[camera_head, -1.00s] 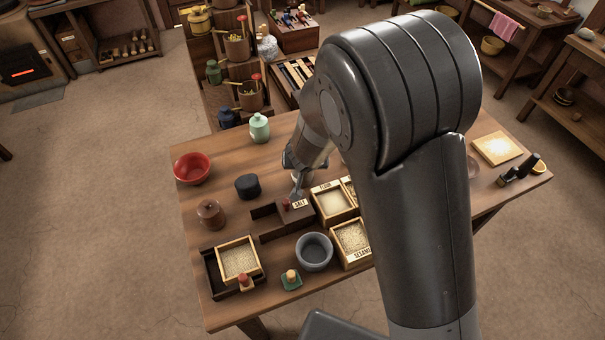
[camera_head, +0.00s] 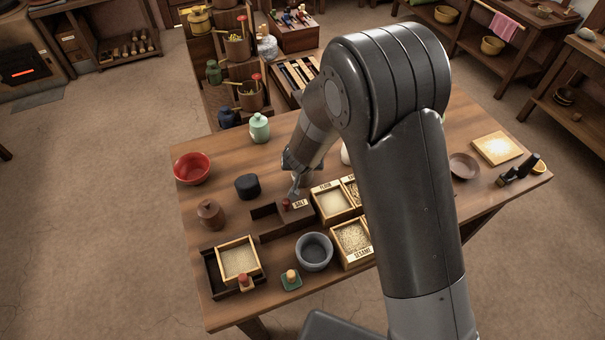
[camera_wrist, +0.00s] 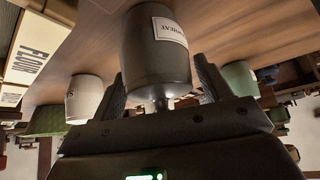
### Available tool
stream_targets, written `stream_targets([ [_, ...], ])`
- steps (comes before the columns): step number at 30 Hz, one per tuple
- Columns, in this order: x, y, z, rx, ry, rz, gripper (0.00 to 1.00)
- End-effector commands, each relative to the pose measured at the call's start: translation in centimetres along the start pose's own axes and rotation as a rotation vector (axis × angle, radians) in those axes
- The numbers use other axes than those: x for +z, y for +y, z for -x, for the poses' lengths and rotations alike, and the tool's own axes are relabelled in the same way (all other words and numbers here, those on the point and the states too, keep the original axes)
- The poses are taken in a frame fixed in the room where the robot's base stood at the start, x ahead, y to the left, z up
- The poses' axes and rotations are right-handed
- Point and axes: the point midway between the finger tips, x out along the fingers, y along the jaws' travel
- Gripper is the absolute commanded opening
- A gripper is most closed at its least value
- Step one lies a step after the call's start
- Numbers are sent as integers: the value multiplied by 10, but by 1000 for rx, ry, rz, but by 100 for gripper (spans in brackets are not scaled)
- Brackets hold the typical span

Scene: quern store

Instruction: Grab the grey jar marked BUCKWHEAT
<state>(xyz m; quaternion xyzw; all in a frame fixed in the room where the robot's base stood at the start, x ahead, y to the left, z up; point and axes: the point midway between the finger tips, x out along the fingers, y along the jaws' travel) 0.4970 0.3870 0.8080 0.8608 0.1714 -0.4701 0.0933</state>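The grey jar (camera_wrist: 157,50) stands large in the middle of the wrist view, which looks upside down. Its pale label shows the end of the word BUCKWHEAT, and its lid knob points towards my palm. My gripper (camera_wrist: 159,66) has one finger on either side of the jar. The fingers look open, with a narrow gap beside the jar on the right. In the head view my gripper (camera_head: 296,186) is low over the table (camera_head: 225,150), behind the SALT box; I cannot make out the grey jar there.
A white jar (camera_wrist: 84,98) and a green jar (camera_wrist: 240,78) stand either side in the wrist view. In the head view, a black pot (camera_head: 247,187), FLOUR box (camera_head: 335,203), SESAME box (camera_head: 352,240) and grey bowl (camera_head: 314,252) are close by. The table's front left is crowded.

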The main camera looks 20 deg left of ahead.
Motion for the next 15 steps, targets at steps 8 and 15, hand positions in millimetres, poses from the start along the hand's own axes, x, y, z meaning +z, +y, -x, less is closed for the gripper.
stream_targets([
  [8, 0, 0, 0, 0, 0, 0, 48],
  [15, 0, 0, 0, 0, 0, 0, 28],
])
